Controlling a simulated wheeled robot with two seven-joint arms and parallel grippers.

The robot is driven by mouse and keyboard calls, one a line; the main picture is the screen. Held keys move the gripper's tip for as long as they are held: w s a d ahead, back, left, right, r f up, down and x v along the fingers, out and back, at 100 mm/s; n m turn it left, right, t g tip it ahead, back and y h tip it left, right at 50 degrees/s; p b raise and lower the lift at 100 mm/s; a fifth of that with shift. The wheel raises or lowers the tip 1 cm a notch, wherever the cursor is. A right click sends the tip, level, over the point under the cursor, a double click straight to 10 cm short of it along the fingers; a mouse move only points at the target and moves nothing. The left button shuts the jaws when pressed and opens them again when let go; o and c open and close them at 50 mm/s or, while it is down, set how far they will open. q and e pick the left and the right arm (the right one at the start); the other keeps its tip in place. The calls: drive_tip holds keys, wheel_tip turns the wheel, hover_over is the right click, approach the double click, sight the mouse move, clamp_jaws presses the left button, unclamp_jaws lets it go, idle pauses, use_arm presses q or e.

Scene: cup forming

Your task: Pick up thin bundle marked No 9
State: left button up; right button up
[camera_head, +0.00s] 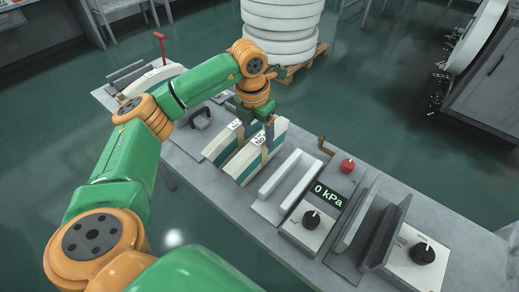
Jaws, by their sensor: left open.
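Two white-and-teal bundles stand on edge side by side on the grey bench: a left bundle (217,148) and a right bundle (243,165). Each carries a small "No" label near its far end; the numbers are too small to read surely, so I cannot tell which is No 9. My left gripper (257,133) is open and points down at the far ends of the bundles, by the labels. One dark finger shows beside the right bundle's label; the arm hides part of the rest. I cannot tell whether the fingers touch a bundle. My right gripper is out of view.
Right of the bundles are a pale upright plate fixture (281,174), a "0 kPa" display (328,197) with a black knob, a red knob (347,165) and grey upright plates (385,232). A black handle (201,118) stands left. White stacked rings (283,28) stand behind.

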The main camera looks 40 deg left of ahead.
use_arm(q)
clamp_jaws()
idle(1.4)
